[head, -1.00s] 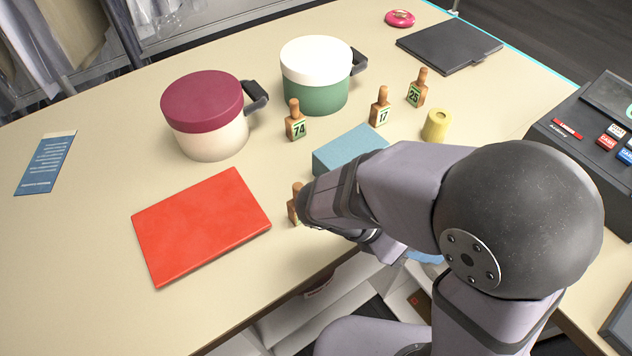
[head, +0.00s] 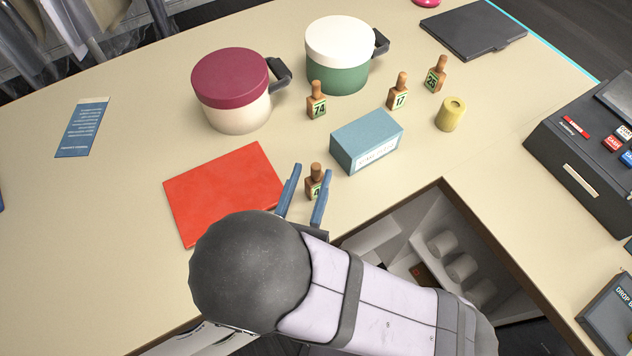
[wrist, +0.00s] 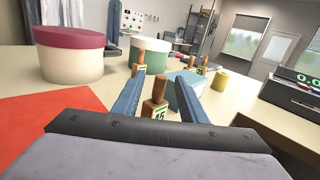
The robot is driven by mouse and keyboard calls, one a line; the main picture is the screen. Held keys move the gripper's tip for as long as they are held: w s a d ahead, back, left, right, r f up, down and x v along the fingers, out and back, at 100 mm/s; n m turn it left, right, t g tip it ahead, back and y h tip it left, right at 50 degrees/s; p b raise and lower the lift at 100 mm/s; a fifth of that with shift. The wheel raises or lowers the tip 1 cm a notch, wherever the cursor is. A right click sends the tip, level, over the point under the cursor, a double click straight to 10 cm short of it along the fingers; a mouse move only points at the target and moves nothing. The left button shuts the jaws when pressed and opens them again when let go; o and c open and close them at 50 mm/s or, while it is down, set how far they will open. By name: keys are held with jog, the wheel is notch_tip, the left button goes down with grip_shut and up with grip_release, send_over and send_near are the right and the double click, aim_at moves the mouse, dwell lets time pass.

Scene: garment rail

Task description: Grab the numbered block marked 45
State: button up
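A wooden block with a knob top and a green number label (head: 315,183) stands upright on the table, right of the red board. Its label is partly hidden in the head view; in the wrist view the block (wrist: 155,103) shows a label that seems to end in 5. My gripper (head: 309,185) is open, with one blue finger on each side of this block and no visible contact. Similar blocks marked 74 (head: 316,101), 17 (head: 398,92) and 25 (head: 436,75) stand farther back.
A blue box (head: 367,141) stands close to the right of the gripper. The red board (head: 222,193) lies to its left. A maroon-lidded pot (head: 231,90), a white-lidded green pot (head: 338,55) and a yellow cylinder (head: 450,114) stand behind. An open drawer (head: 432,242) is at the table's front.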

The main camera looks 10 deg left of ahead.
jog(key=shift+w+d+f+m, duration=0.1)
jog(key=shift+f+m, duration=0.05)
jog(key=shift+f, duration=0.3)
jog(key=shift+w+d+f+m, duration=0.1)
jog(key=shift+f+m, duration=0.05)
jog(key=shift+f, duration=0.25)
jog(key=shift+w+r, duration=0.15)
jog(key=shift+w, duration=0.35)
jog(key=shift+w+p, duration=1.6)
jog(key=shift+w, duration=1.55)
grip_shut()
